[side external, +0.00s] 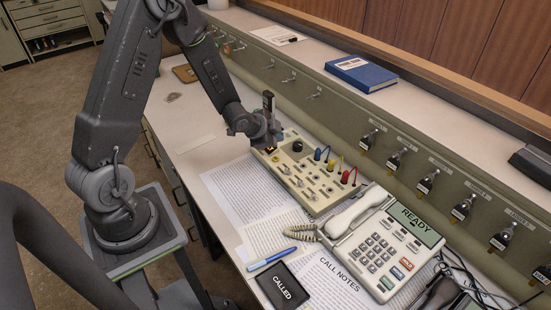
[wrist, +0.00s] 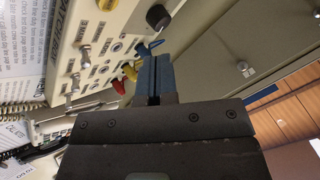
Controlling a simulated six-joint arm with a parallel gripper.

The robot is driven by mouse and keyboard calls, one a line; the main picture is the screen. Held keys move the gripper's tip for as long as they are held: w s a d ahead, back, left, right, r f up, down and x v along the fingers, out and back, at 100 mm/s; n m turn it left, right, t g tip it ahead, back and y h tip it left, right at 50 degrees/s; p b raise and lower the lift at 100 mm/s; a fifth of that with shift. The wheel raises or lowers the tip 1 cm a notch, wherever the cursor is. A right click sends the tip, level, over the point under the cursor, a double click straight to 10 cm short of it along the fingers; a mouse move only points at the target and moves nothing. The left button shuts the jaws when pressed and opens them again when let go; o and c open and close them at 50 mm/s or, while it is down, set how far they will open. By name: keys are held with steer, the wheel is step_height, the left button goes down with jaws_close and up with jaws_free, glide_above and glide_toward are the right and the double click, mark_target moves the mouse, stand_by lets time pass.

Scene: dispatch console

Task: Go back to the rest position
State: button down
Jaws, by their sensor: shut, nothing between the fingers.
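My gripper (side external: 270,142) is low over the far left end of a cream switch panel (side external: 305,192). In the wrist view the fingers of my gripper (wrist: 153,72) are closed together with nothing between them. The panel (wrist: 98,12) fills the upper left of that view, with a black knob (wrist: 158,17), toggles, and blue, yellow and red plugs. I cannot tell whether the fingertips touch the panel.
A white desk phone (side external: 385,243) reading "READY" stands right of the panel. A blue book (side external: 361,73) lies on the ledge. A row of switches lines the back wall.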

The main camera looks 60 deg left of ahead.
steer(key=shift+r, duration=0.1)
steer(key=s+d+r+n+g+y, duration=0.1)
steer(key=s+d+r+n, duration=0.2)
steer(key=r, duration=0.5)
steer(key=s+d+r+n+g, duration=0.1)
steer(key=s+d+r, duration=0.25)
steer(key=r, duration=0.45)
steer(key=s+d+r+n+h, duration=0.1)
steer(key=s+d+r, duration=0.3)
steer(key=s, duration=0.4)
steer(key=s+d+r+n+g+h, duration=0.1)
steer(key=s+d+r+n, duration=0.1)
steer(key=s, duration=0.7)
steer(key=shift+d+r+n+g, duration=0.3)
steer(key=shift+d+r+n, duration=0.1)
steer(key=shift+d+r, duration=0.5)
